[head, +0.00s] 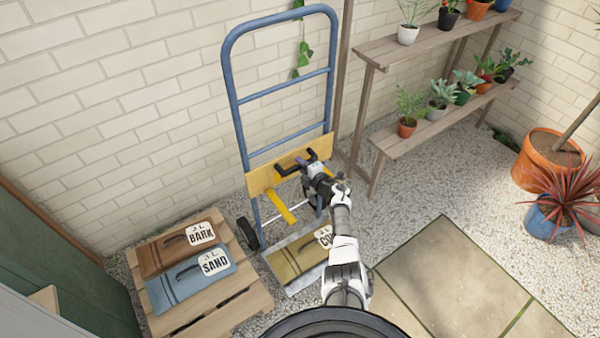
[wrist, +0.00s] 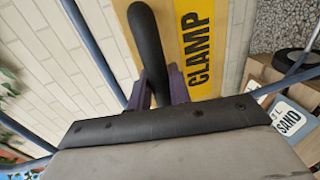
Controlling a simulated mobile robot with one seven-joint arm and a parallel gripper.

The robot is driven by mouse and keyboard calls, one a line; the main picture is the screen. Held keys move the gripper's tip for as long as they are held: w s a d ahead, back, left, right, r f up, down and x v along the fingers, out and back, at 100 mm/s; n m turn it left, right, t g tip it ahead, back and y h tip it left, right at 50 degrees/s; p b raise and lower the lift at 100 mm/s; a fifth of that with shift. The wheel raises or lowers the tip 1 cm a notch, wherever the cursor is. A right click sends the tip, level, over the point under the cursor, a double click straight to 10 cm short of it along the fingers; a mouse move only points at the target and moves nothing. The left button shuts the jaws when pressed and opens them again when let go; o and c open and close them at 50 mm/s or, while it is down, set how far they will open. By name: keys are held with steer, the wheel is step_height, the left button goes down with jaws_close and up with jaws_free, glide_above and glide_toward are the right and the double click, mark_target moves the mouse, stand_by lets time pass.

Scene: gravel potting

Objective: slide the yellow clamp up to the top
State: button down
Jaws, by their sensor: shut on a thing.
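The yellow clamp (head: 262,180) is a yellow board across the blue hand truck (head: 236,95), below the middle of its frame. A yellow arm slants down from it. In the wrist view the clamp (wrist: 225,22) shows the word CLAMP and a thick black handle (wrist: 148,35). My gripper (head: 301,161) is at the clamp's front. In the wrist view its purple fingers (wrist: 158,92) are shut on the black handle, one on each side. The arm hides part of the clamp's right side and the lower frame.
Blue crossbars span the frame above the clamp. An olive bag (head: 290,258) lies on the truck's toe plate, its label partly hidden. A pallet (head: 225,312) with bark (head: 165,255) and sand (head: 185,287) bags is at left. A plant shelf (head: 415,128) stands at right.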

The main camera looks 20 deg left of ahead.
steer(key=shift+w+r, duration=0.15)
steer(key=shift+r, duration=0.2)
steer(key=c, duration=1.3)
jaws_free()
steer(key=shift+r, duration=0.1)
steer(key=shift+c, duration=0.2)
steer(key=p+v, duration=0.4)
steer(key=v, duration=1)
steer(key=shift+f+p, duration=0.2)
steer(key=shift+p, duration=0.1)
